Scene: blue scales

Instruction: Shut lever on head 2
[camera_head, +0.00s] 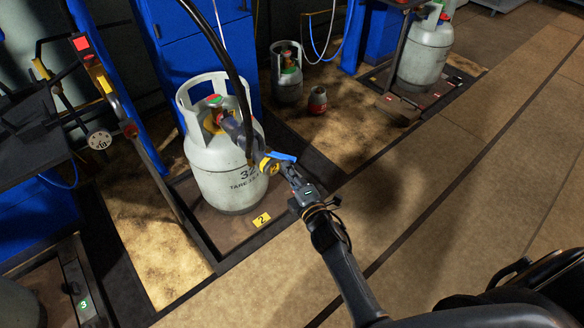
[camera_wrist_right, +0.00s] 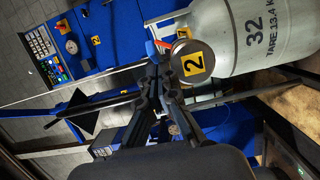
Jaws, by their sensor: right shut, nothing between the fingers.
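A grey gas cylinder (camera_head: 225,165) marked 32 stands upright on the scale (camera_head: 205,240) with the yellow tag 2. Filling head 2 (camera_head: 266,164) is at the cylinder's upper right side, with its black hose rising above; its round end with a yellow 2 label (camera_wrist_right: 193,64) shows in the right wrist view. The blue lever (camera_head: 283,157) sticks out to the right from the head. My right gripper (camera_head: 291,172) is shut and empty, its tips close to the lever; I cannot tell whether they touch. It also shows in the right wrist view (camera_wrist_right: 154,72). My left gripper is not in view.
A smaller grey cylinder (camera_head: 287,72) and a small red-brown canister (camera_head: 317,100) stand behind. Another cylinder (camera_head: 426,50) stands on a scale at the upper right. A scale tagged 3 (camera_head: 80,290) lies at the lower left. The floor (camera_head: 450,180) at right is clear.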

